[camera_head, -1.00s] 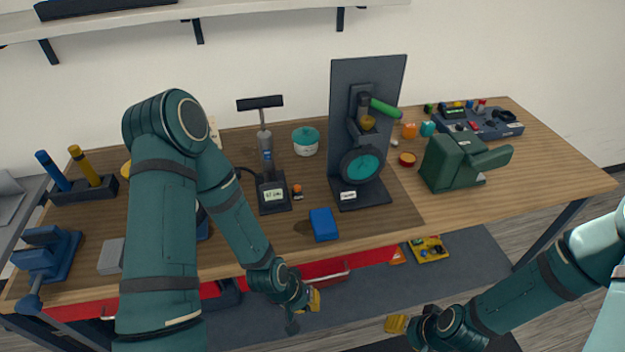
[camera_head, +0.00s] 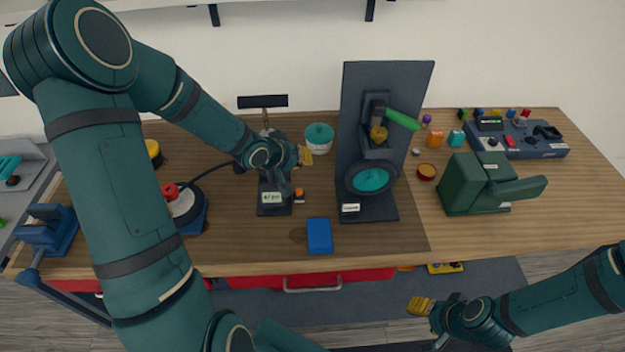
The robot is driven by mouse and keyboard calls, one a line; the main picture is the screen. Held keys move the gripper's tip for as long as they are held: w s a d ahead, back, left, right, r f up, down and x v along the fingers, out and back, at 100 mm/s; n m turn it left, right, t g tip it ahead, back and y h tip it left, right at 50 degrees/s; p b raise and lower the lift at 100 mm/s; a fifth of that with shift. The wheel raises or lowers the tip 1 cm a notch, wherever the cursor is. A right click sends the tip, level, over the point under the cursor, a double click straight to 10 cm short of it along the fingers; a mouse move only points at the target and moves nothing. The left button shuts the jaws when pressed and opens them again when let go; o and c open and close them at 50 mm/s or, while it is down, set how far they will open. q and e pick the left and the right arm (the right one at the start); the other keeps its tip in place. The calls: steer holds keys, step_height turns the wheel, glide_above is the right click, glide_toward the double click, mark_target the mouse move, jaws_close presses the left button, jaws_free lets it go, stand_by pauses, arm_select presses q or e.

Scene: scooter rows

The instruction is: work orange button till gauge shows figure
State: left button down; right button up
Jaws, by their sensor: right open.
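The orange button (camera_head: 299,192) sits on the right side of a black pump-like device with a T-handle (camera_head: 262,101). The device's gauge (camera_head: 271,198) is a small pale display on its base; its figure is too small to read surely. My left gripper (camera_head: 303,168) is over the device, close above the orange button, and hides the middle of the device. Its yellow fingertip shows, but its opening cannot be made out. My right gripper (camera_head: 425,322) is open and empty, low in front of the table.
A blue block (camera_head: 319,236) lies in front of the device. A teal-lidded tub (camera_head: 318,138) stands behind it. A dark upright panel with a teal wheel (camera_head: 370,180) stands to the right, and a green vise-like tool (camera_head: 488,184) further right.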

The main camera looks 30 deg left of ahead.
arm_select(q)
steer(key=shift+w+r, duration=0.1)
steer(key=shift+w, duration=0.3)
arm_select(e)
steer(key=shift+w+d, duration=0.1)
steer(key=shift+w, duration=0.25)
arm_select(q)
steer(key=shift+s, duration=0.1)
arm_select(e)
steer(key=shift+s, duration=0.1)
steer(key=shift+f, duration=0.1)
arm_select(q)
steer(key=b, duration=0.8)
glide_above(299, 191)
steer(key=f, duration=0.5)
steer(key=w+f, duration=0.1)
steer(key=f, duration=0.2)
steer(key=shift+d, duration=0.4)
steer(key=shift+f+b, duration=0.4)
arm_select(e)
step_height(299, 191, down, 9)
steer(key=shift+s+a+f, duration=0.15)
steer(key=shift+s+a, duration=0.1)
steer(key=shift+s, duration=0.05)
arm_select(q)
steer(key=shift+f, duration=0.1)
